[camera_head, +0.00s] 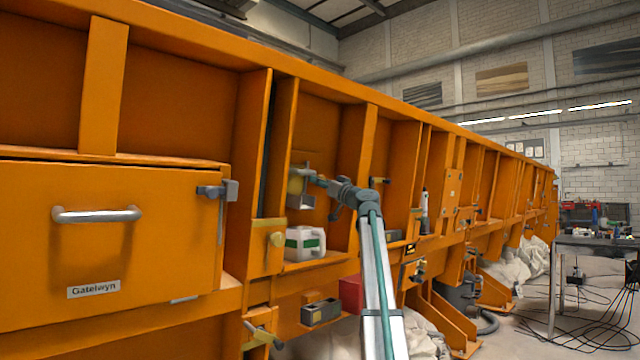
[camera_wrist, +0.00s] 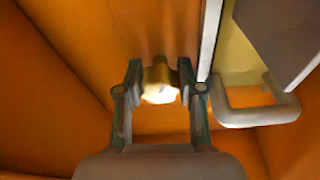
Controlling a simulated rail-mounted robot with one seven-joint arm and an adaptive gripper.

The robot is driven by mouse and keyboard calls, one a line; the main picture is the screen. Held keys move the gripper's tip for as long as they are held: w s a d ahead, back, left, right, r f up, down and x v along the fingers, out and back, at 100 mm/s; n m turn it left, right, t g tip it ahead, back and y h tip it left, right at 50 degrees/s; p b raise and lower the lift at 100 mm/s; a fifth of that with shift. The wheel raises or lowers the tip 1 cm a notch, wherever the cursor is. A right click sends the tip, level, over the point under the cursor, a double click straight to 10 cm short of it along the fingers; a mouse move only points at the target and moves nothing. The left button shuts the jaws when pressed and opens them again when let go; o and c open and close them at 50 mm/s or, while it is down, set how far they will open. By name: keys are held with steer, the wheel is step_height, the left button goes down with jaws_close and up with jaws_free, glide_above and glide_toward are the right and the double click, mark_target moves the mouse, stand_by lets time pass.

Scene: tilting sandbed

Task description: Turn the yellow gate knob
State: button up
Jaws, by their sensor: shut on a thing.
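A yellow knob (camera_wrist: 160,82) sits between the two fingertips of my gripper (camera_wrist: 160,72) in the wrist view, with an orange surface behind it. My gripper is shut on this knob from both sides. In the head view my gripper (camera_head: 312,180) reaches into an open bay of the orange sandbed wall, at a yellow part (camera_head: 296,184) there; my wrist partly covers the contact.
A white jug with a green label (camera_head: 305,243) stands on the ledge below my gripper. A pale handle (camera_wrist: 255,116) is close to the right finger in the wrist view. An orange drawer (camera_head: 150,260) is at left. A cluttered table (camera_head: 600,242) stands far right.

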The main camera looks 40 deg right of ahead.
steer(key=o, duration=1.1)
steer(key=shift+o, duration=0.2)
steer(key=v, duration=1.2)
